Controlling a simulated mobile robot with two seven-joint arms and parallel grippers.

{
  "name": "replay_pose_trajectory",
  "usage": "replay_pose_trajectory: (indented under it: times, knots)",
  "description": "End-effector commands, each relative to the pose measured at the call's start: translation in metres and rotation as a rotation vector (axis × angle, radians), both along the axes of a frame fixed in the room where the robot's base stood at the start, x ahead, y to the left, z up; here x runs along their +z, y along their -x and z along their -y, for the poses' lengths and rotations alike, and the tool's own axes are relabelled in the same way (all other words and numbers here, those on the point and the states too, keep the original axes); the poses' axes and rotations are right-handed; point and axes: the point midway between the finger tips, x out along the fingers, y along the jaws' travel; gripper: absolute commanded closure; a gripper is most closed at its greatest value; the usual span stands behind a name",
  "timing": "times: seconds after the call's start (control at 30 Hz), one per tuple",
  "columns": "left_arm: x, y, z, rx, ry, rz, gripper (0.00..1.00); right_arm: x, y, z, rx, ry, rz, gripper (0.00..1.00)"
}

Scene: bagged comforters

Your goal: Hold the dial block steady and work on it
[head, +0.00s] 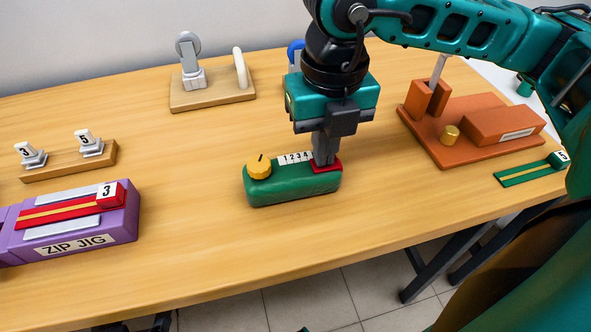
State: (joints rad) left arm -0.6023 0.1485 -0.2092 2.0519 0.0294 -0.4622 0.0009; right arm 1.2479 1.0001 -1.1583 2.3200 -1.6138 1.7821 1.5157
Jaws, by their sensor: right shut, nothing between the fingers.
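The dial block (290,190) is a green block on the middle of the wooden table. It has a yellow dial (259,167) on its left end, a white strip numbered 1 2 3 4 (295,158) along its top, and a red patch (334,166) at its right end. My right gripper (325,162) points down with its fingers shut at the red patch. Its fingertips seem to touch or nearly touch the patch and hide part of it. My left gripper is not in view.
A purple zip jig (125,227) lies at the left, with a numbered stand (70,162) behind it. A wooden board with a handle (213,97) stands at the back. An orange fixture (460,150) and a green strip (522,173) are at the right.

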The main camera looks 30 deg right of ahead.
Motion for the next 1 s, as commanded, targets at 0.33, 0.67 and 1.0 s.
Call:
replay_pose_trajectory:
  times: [0.33,0.67,1.0]
  knots:
    - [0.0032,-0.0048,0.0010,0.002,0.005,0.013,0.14,-0.0080,0.0036,-0.0005,0.003,0.003,-0.020,1.00]
    - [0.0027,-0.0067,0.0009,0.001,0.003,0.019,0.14,-0.0098,0.0036,-0.0004,0.003,0.003,-0.020,1.00]
    - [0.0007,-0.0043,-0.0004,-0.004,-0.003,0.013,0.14,-0.0097,0.0034,-0.0003,0.003,0.003,-0.020,1.00]
